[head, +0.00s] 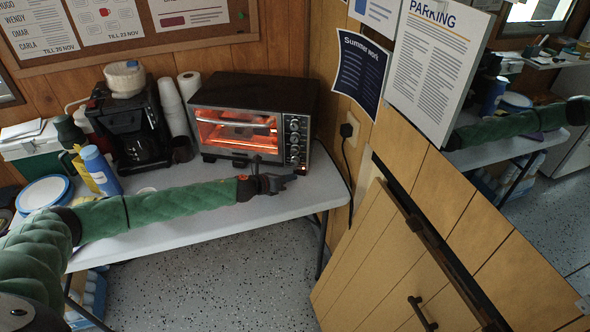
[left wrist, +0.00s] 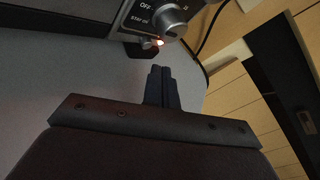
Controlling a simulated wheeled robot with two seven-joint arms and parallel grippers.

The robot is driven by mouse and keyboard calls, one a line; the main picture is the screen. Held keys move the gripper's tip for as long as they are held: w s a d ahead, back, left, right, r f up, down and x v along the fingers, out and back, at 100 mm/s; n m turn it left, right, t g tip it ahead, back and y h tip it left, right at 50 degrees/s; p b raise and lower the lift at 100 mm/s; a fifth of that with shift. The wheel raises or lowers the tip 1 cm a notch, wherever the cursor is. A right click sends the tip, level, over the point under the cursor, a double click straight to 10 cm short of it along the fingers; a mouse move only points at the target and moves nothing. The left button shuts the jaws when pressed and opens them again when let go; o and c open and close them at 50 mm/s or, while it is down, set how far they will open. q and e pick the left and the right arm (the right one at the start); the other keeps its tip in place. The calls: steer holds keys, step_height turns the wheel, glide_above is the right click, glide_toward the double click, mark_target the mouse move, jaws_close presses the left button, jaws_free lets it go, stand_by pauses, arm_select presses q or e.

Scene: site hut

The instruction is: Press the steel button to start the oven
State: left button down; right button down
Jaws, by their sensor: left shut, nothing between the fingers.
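The toaster oven (head: 252,92) stands on the table with its inside glowing orange. Its right-hand panel carries a column of steel knobs (head: 294,140). My left gripper (head: 288,180) is shut and empty, just in front of the panel's lower end. In the left wrist view its closed fingers (left wrist: 160,72) point at the oven's lower corner, apart from it. A steel knob (left wrist: 170,22) marked "STAY ON" and "OFF" is above them, with a small lit orange lamp (left wrist: 158,42) below it. I cannot make out the steel button clearly. My right gripper is out of view.
A coffee maker (head: 137,125), stacked cups (head: 172,105) and a paper roll (head: 190,85) stand left of the oven. A blue bottle (head: 100,170) is near my left arm. The grey table (head: 215,215) is clear in front of the oven.

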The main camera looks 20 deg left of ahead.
arm_select(q)
steer(key=shift+s+d, duration=0.2)
steer(key=shift+s, duration=1.75)
